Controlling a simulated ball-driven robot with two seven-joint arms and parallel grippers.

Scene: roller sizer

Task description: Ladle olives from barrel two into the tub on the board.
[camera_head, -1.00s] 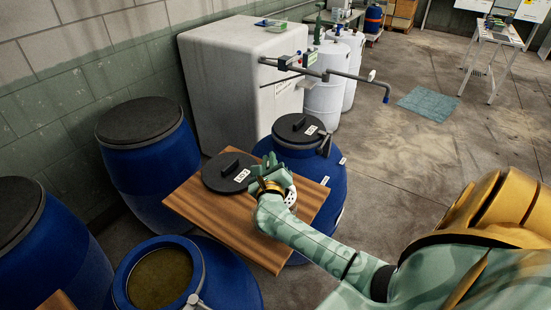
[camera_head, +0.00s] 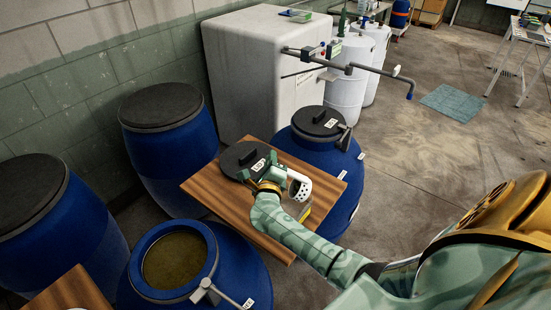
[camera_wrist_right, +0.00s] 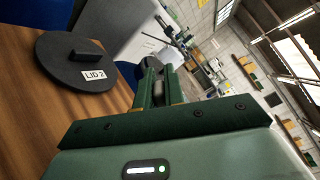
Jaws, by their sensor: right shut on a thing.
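My right gripper (camera_head: 284,175) is over the wooden board (camera_head: 215,198), just right of the black lid marked LID 2 (camera_head: 240,160). In the right wrist view its green fingers (camera_wrist_right: 158,85) are shut on a dark thing, mostly hidden between them. A white perforated piece (camera_head: 300,185), which looks like a ladle, shows beside the gripper in the head view. A yellowish tub-like thing (camera_head: 304,216) is partly hidden behind my right arm at the board's right side. An open blue barrel (camera_head: 235,268) with murky brown-green contents stands in front; single olives cannot be made out. My left gripper is not in view.
A closed blue barrel (camera_head: 345,175) stands right behind the board. More lidded blue barrels (camera_head: 165,150) stand along the wall. A white cabinet (camera_head: 255,75) stands behind, with a pipe arm (camera_head: 350,68) reaching right. Another wooden board (camera_head: 70,290) shows at bottom left.

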